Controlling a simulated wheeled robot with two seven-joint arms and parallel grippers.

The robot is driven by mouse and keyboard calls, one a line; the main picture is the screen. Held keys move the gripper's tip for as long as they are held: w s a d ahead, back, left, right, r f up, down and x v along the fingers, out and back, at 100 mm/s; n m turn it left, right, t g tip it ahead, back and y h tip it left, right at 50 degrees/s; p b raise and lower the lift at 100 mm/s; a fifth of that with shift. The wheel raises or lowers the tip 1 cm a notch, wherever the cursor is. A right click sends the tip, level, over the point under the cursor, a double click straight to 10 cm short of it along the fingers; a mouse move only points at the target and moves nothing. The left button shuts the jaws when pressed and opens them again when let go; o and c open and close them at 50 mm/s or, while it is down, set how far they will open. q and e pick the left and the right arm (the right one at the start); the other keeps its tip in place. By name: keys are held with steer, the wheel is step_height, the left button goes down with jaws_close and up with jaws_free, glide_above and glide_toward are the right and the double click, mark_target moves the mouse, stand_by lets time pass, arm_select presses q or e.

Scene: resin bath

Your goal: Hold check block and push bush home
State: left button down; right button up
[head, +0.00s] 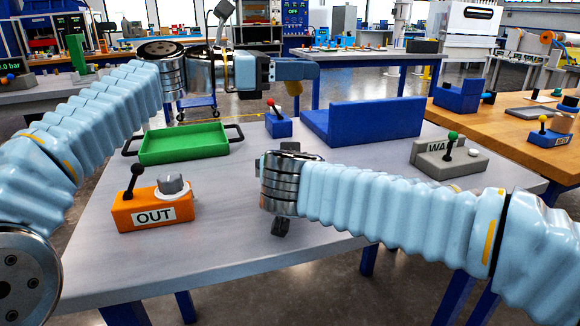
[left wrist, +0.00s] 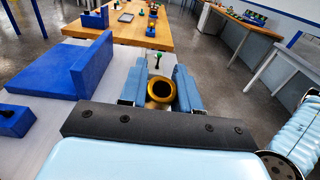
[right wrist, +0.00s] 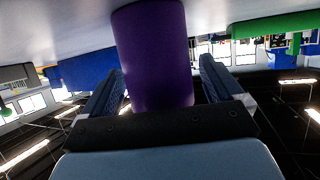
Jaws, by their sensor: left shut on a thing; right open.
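A brass-coloured ring-shaped bush (left wrist: 161,88) sits between the pale blue fingers of my left gripper (head: 300,72), which is shut on it. Its round opening faces the left wrist camera. The gripper is held above the back of the grey table. A purple cylinder (right wrist: 152,50) stands between the spread fingers of my right gripper (right wrist: 158,75). The right gripper is open, and I cannot tell whether a finger touches the cylinder. In the head view my right wrist hides the cylinder. I cannot tell whether it is the check block.
On the grey table (head: 220,255) are a green tray (head: 185,143), an orange OUT box (head: 155,211) with a lever, a blue L-shaped stand (head: 375,121), a small blue lever box (head: 278,126) and a grey lever box (head: 447,158). The front left of the table is clear. A wooden table (head: 500,125) stands at right.

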steer(key=c, duration=1.1)
steer(key=o, duration=1.1)
steer(key=c, duration=0.8)
